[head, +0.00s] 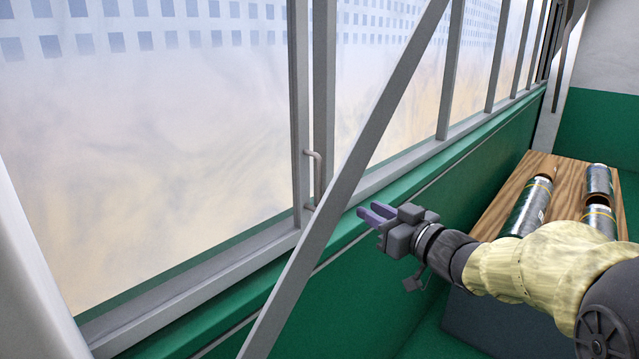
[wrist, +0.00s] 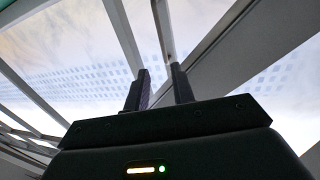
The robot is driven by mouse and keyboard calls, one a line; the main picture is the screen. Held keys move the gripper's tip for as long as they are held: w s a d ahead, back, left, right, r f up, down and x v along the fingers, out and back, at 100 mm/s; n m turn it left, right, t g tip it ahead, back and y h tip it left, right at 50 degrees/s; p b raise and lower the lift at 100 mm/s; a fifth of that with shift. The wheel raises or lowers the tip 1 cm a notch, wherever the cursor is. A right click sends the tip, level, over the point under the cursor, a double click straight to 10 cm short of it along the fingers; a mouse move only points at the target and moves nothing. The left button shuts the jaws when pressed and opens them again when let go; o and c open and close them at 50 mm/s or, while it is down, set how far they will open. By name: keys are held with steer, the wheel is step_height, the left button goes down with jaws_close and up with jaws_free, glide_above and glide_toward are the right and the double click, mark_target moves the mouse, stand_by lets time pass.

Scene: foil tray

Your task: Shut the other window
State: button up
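A row of grey-framed windows runs along the green wall. The large near pane (head: 150,160) fills the left of the head view. A pale curved handle (head: 316,178) sits by its upright grey frame (head: 299,110), and a second upright stands close beside it. I cannot tell whether this pane is fully shut. More panes (head: 385,80) run back to the right. My gripper (head: 367,212) is right of the handle, apart from it, near the sill. Its two fingers are apart with nothing between them; the gap also shows in the wrist view (wrist: 159,88).
A slanting grey bar (head: 345,190) crosses in front of the windows, between the handle and my gripper in the picture. A wooden table (head: 505,192) with silver-and-green cylinders (head: 528,207) stands at the right, behind my arm. A green ledge (head: 400,187) runs under the windows.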

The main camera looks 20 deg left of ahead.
steer(key=shift+r, duration=0.1)
steer(key=p, duration=0.8)
glide_above(319, 207)
steer(key=shift+w+a, duration=0.1)
steer(key=shift+w, duration=0.25)
steer(key=shift+b, duration=0.3)
jaws_close()
